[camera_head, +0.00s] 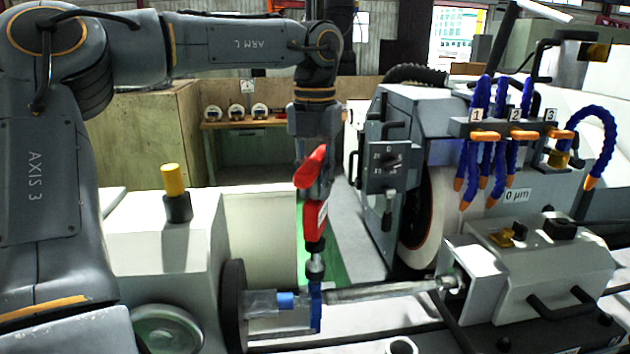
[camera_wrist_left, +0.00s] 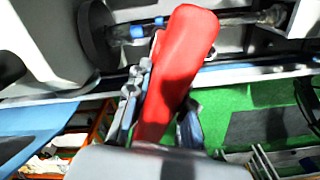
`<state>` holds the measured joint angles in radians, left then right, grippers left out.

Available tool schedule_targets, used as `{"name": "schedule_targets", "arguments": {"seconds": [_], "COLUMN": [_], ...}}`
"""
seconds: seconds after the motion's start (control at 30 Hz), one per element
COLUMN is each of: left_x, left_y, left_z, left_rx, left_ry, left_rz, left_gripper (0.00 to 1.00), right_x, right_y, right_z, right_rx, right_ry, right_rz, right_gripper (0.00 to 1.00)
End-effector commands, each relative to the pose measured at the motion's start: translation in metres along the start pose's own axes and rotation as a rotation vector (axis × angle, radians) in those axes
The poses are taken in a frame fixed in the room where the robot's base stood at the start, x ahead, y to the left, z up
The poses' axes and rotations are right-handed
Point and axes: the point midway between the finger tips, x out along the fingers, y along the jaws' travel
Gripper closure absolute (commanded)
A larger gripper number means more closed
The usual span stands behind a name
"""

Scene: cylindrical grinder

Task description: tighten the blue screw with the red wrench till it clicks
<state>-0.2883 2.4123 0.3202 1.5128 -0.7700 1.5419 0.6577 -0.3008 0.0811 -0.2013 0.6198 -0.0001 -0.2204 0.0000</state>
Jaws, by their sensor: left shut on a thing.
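The red wrench (camera_head: 316,218) hangs roughly upright below my left arm, with red also showing higher up beside the fingers. My left gripper (camera_head: 313,184) is shut on it; the left wrist view shows the red handle (camera_wrist_left: 180,60) between the fingers. The wrench's dark metal lower end is just above or against a blue clamp piece (camera_head: 316,312) around the workpiece shaft. A small blue part (camera_head: 286,300), likely the blue screw, sticks out to the left of the clamp. Whether the wrench is seated on the screw cannot be told. My right gripper is not in view.
The shaft (camera_head: 385,291) runs from the dark round faceplate (camera_head: 233,305) to the tailstock (camera_head: 545,262). The grinding wheel (camera_head: 425,215) and blue coolant hoses (camera_head: 486,150) stand behind and right. A yellow-topped knob (camera_head: 174,182) stands on the headstock at left.

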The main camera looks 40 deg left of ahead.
Motion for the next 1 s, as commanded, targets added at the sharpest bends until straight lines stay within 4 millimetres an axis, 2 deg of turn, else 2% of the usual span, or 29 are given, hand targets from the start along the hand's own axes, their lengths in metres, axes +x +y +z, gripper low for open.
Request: {"name": "schedule_targets", "arguments": {"seconds": [1.0], "left_x": [0.027], "left_y": [0.000], "left_z": [0.000], "left_rx": [0.001], "left_ry": [-0.002], "left_rz": [0.000], "left_gripper": [1.00], "right_x": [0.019], "right_y": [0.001], "right_z": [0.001], "right_rx": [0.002], "right_ry": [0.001], "right_rz": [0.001], "right_gripper": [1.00]}}
